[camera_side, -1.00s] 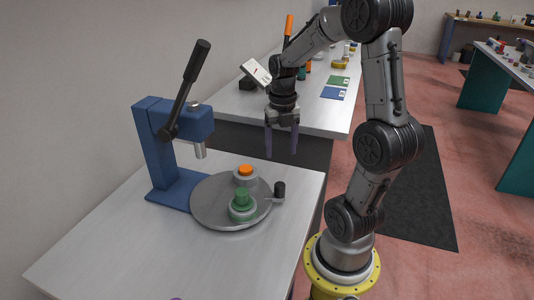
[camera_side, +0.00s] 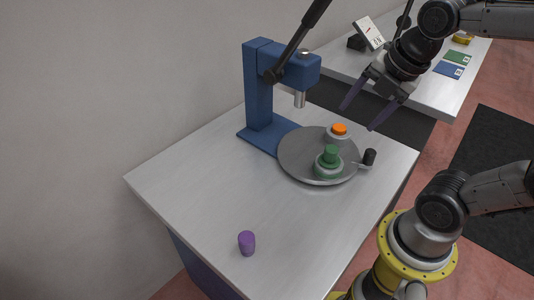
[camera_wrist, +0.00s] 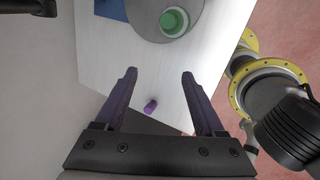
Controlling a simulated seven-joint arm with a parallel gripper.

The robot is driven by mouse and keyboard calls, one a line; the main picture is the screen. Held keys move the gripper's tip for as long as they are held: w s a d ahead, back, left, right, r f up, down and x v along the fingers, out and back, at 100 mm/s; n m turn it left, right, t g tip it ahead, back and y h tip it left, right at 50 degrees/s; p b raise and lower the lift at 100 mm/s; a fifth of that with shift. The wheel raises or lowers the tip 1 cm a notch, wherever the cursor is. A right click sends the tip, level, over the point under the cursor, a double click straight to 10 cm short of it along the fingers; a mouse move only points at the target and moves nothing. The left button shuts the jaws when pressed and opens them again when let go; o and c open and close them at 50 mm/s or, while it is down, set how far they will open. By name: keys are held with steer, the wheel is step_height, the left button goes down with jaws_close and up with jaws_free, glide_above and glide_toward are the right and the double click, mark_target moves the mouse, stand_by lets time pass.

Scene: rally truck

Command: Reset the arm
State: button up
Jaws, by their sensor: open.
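My gripper (camera_side: 361,110) is open and empty in the side view, tilted and raised near the back right corner of the near table, above and behind the turntable. In the wrist view my gripper's two dark purple fingers (camera_wrist: 158,75) stand wide apart with nothing held between them. A small purple cylinder (camera_side: 247,243) stands alone near the table's front edge. It also shows in the wrist view (camera_wrist: 151,106), lined up between the fingers but well below them.
A blue press (camera_side: 259,85) with a long black lever stands at the table's back. Beside it a round grey turntable (camera_side: 300,160) with a black crank knob (camera_side: 369,157) carries a green piece (camera_side: 329,160) and an orange piece (camera_side: 339,130). A second table (camera_side: 437,92) lies behind.

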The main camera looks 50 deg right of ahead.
steer(key=s+a+m, duration=0.1)
steer(key=m, duration=0.5)
steer(key=s+a+f+m, duration=0.1)
steer(key=s+m, duration=0.1)
steer(key=m, duration=0.5)
steer(key=s+a+m+t, duration=0.1)
steer(key=m, duration=0.5)
steer(key=shift+s+f+y, duration=0.15)
steer(key=shift+s+y, duration=0.1)
steer(key=shift+y, duration=0.05)
